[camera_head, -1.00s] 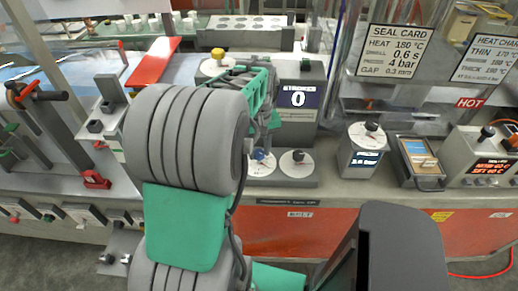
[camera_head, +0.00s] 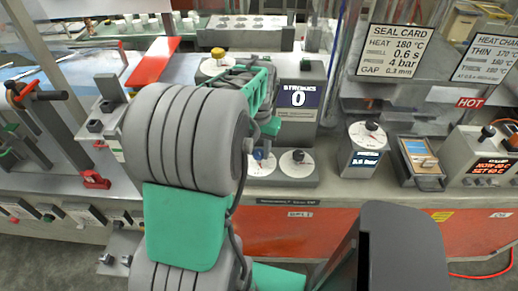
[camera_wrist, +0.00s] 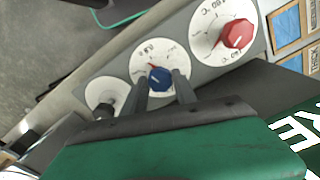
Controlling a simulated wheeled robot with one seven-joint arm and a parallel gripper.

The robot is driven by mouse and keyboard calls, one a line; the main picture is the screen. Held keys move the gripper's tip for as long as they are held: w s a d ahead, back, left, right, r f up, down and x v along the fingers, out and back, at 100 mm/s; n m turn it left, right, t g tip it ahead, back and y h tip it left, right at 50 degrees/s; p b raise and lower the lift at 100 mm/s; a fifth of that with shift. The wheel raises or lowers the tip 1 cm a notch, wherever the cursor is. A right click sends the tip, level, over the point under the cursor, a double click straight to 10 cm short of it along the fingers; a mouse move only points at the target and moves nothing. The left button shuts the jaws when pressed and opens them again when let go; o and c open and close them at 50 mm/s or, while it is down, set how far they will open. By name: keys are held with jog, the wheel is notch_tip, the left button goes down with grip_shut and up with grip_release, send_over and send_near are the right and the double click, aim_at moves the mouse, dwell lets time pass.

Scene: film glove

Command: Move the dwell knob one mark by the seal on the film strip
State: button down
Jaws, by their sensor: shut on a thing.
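My gripper (camera_wrist: 161,77) is shut on a blue knob (camera_wrist: 159,80) in the wrist view, with one finger on each side of it. The knob sits on a round white dial (camera_wrist: 154,57) with small marks and a short red pointer; its lettering is too small to read. A red knob (camera_wrist: 237,35) on a °C dial is at upper right, and a third dial (camera_wrist: 98,92) is at left, partly behind a finger. In the head view the blue knob (camera_head: 260,154) shows just right of my arm, and my fingers are hidden. I cannot make out the film strip for certain.
A counter display (camera_head: 298,97) reads 0. A seal card (camera_head: 394,50) lists 180 °C, 0.6 s, 4 bar and 0.3 mm. A separate dial box (camera_head: 365,150), a tray (camera_head: 420,166) and a heater box (camera_head: 484,155) stand to the right.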

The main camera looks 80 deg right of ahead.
aim_at(259, 152)
jog(key=shift+m, duration=1.7)
jog(key=shift+d, duration=0.1)
jog(key=c, duration=1)
grip_release()
notch_tip(259, 152, up, 8)
jog(key=shift+f+b, duration=0.1)
jog(key=shift+b, duration=0.35)
